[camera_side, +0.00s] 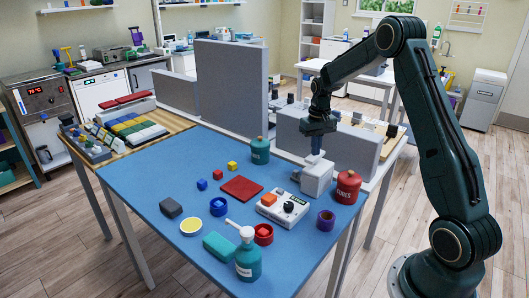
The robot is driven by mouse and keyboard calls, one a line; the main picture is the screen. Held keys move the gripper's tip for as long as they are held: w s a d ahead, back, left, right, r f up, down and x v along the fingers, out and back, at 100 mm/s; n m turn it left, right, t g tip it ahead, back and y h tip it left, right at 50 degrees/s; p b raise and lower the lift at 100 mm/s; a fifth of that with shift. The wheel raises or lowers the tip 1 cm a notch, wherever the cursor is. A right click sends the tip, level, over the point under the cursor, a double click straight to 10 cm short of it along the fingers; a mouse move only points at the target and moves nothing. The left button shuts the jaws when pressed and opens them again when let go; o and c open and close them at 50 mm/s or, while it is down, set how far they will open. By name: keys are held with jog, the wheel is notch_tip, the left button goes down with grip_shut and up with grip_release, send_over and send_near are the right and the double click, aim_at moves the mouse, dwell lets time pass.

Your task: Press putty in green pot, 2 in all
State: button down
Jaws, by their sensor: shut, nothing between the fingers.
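My gripper (316,155) is shut and empty, pointing down just above a white box-shaped device (317,180) at the right back of the blue table. I cannot tell whether its tips touch the device. Small round pots stand on the table: a blue one (218,207), a red one (263,234), a purple one (325,221) and one with a pale yellow top (191,227). I cannot make out a small green pot; it may be hidden. A teal-green lidded jar (260,151) stands at the back edge. Putty inside the pots is too small to tell.
A red jar (348,188) stands right of the device. A white control box (283,208), teal pump bottle (248,258), teal block (219,247), red mat (241,188) and small cubes (202,184) share the table (150,185). Grey panels (345,145) stand behind.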

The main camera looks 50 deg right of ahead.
jog(key=shift+f, duration=0.9)
jog(key=shift+r, duration=1.9)
notch_tip(320, 180, up, 6)
dwell(0.5)
